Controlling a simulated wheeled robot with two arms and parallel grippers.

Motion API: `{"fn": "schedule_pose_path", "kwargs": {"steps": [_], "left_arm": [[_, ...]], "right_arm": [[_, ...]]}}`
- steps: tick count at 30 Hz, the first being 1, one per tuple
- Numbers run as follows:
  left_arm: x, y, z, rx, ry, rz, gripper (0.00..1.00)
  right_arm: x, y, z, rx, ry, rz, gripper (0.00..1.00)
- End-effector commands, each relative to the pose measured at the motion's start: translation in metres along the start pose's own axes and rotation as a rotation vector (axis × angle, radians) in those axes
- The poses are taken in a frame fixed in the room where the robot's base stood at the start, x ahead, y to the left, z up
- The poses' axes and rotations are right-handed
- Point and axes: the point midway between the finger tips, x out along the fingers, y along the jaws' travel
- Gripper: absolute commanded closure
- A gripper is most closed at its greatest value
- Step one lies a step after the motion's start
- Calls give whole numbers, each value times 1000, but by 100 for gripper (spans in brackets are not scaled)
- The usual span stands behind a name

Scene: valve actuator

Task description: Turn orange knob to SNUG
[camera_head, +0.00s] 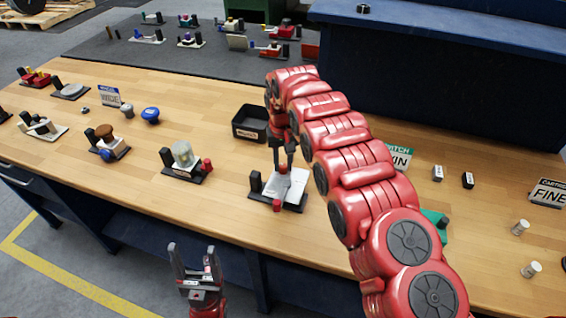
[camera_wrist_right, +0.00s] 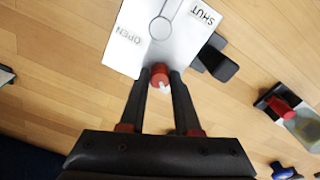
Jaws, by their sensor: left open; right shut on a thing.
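A valve device with a white plate (camera_head: 292,188) stands on the wooden bench under my right gripper. In the right wrist view its plate (camera_wrist_right: 155,30) reads SHUT and OPEN; I can read no SNUG. My right gripper (camera_head: 283,165) is shut on a red-orange knob (camera_wrist_right: 160,76) at the plate's edge, with a white mark on the knob. The fingers hide part of the knob. My left gripper (camera_head: 195,258) is open and empty, in front of the bench.
A device with a clear dome and red knob (camera_head: 206,166) stands left of the held one. A black bin (camera_head: 250,122) is behind. A brown-knobbed device (camera_head: 106,138) and a blue knob (camera_head: 150,115) are further left. The bench front is clear.

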Motion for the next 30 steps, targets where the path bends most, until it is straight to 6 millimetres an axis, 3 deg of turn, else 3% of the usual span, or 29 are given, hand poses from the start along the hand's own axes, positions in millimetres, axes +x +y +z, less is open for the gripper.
{"fn": "schedule_pose_path", "kwargs": {"steps": [8,9,14,25,30], "left_arm": [[0,0,0,0,0,0,30],[0,0,0,0,0,0,30],[0,0,0,0,0,0,30],[-2,0,0,0,0,0,30],[-12,1,2,0,0,0,30]], "right_arm": [[0,0,0,0,-1,0,100],[0,0,0,0,-1,0,67],[0,0,0,0,-1,0,38],[-4,0,0,0,1,0,38],[-29,0,-2,0,9,-2,38]]}}
